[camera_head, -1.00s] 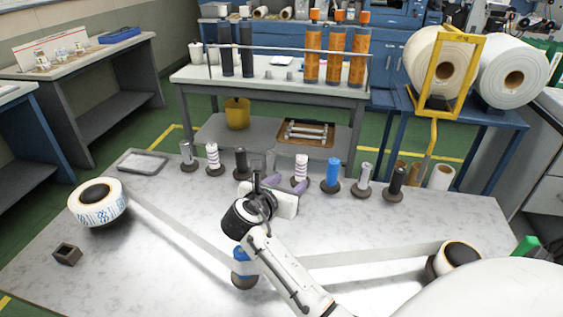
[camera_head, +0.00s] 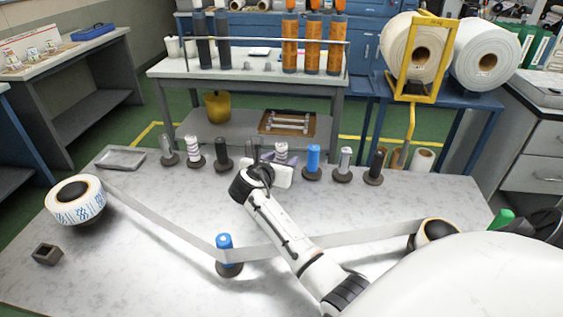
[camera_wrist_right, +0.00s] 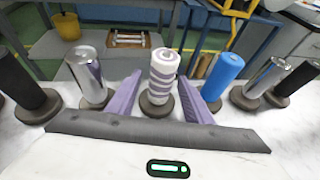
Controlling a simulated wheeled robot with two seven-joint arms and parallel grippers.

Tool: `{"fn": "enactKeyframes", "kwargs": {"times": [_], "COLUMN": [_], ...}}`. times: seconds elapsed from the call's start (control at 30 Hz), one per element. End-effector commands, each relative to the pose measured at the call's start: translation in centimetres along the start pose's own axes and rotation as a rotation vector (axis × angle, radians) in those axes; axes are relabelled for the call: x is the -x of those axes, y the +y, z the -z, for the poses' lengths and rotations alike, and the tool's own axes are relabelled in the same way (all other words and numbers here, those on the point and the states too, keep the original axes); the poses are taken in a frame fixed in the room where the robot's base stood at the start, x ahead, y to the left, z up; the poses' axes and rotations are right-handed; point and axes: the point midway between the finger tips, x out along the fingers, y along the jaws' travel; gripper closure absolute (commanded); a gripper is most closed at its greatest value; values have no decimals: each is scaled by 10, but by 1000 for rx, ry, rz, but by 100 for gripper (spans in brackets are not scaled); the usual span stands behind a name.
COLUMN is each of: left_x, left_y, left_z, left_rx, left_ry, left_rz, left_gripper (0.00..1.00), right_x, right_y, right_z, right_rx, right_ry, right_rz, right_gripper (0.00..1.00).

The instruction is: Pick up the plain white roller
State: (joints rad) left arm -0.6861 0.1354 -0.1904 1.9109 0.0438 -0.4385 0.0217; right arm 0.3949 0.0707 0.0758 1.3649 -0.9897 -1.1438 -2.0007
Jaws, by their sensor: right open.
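No wholly plain white roller is clear in the row. A white roller with greyish-purple bands (camera_wrist_right: 163,75) stands upright on a dark round base; its top also shows in the head view (camera_head: 281,150). My right gripper (camera_wrist_right: 160,92) is open, with its purple fingers on either side of this roller and gaps showing between. In the head view, the right gripper (camera_head: 281,162) is partly hidden by its own wrist. Another white roller with dark bands (camera_head: 193,148) stands further left. My left gripper is not in view.
A chrome roller (camera_wrist_right: 86,72) and a blue roller (camera_wrist_right: 223,75) stand close beside the fingers. More rollers line the table (camera_head: 130,210) edge. A web strip (camera_head: 165,222) runs past a blue post (camera_head: 225,247) between two rolls. A grey tray (camera_head: 121,158) lies at left.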

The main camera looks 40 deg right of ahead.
Motion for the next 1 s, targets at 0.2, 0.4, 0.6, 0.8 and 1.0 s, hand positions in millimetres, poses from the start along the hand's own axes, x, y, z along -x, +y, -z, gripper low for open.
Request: {"fn": "enactKeyframes", "kwargs": {"times": [0.2,0.4,0.6,0.8,1.0], "left_x": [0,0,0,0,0], "left_y": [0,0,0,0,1], "left_z": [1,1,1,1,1], "left_rx": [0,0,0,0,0], "left_ry": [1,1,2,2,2], "left_rz": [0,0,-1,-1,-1], "left_gripper": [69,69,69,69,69], "right_x": [0,0,1,1,1], "right_y": [0,0,0,0,0], "right_z": [0,0,0,0,0], "right_rx": [0,0,0,1,1], "right_ry": [0,0,0,0,0], "right_rz": [0,0,1,1,1], "right_gripper": [79,100,100,100,100]}}
